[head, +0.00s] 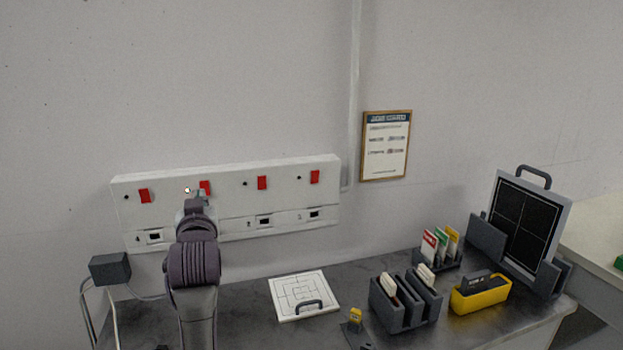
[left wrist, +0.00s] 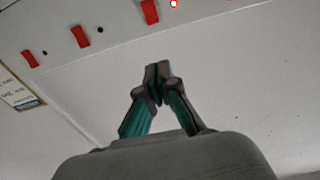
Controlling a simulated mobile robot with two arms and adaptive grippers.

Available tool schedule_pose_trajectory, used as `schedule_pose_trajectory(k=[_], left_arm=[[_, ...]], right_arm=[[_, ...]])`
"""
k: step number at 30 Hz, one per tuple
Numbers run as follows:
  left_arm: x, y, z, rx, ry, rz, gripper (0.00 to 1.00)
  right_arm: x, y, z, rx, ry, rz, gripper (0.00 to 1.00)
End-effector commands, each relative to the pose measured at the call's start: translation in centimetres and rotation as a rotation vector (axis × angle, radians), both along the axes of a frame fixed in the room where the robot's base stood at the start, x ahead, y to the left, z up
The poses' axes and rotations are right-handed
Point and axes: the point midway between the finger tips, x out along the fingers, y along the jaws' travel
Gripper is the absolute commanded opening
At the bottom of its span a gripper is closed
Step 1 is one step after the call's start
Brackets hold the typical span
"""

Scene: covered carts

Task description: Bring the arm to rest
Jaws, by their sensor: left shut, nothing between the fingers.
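My left gripper (head: 197,196) is shut and empty. It is raised in front of the white switch panel (head: 222,205) on the wall, by the second red switch from the left (head: 205,187), which it partly covers in the head view. My right gripper is out of view.
A grey box (head: 110,268) with cables is at left. A framed notice (head: 386,146) hangs above.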

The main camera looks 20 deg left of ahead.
Motion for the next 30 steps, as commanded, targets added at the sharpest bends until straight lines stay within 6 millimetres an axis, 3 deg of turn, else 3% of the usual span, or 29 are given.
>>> schedule_pose_trajectory(k=[4, 8, 12, 14, 18, 24, 30], left_arm=[[-0.5, -0.5, -2.4, -0.002, 0.054, -0.017, 0.00], [-2.5, -2.5, -9.1, -0.016, 0.209, -0.075, 0.00], [-7.1, -5.8, -18.1, -0.045, 0.447, -0.172, 0.00], [-9.6, -7.3, -21.7, -0.062, 0.551, -0.217, 0.00], [-16.4, -10.8, -28.7, -0.101, 0.789, -0.324, 0.00], [-24.7, -14.4, -34.0, -0.151, 1.029, -0.440, 0.00], [-31.1, -16.7, -36.5, -0.191, 1.199, -0.524, 0.00]], right_arm=[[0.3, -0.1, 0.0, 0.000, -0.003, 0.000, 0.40], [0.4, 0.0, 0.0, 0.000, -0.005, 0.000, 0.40], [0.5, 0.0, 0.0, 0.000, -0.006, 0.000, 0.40], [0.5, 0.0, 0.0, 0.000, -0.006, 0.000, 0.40], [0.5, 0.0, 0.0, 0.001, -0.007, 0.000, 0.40], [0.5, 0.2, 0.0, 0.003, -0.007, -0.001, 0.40], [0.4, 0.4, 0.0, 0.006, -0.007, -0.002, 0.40]])
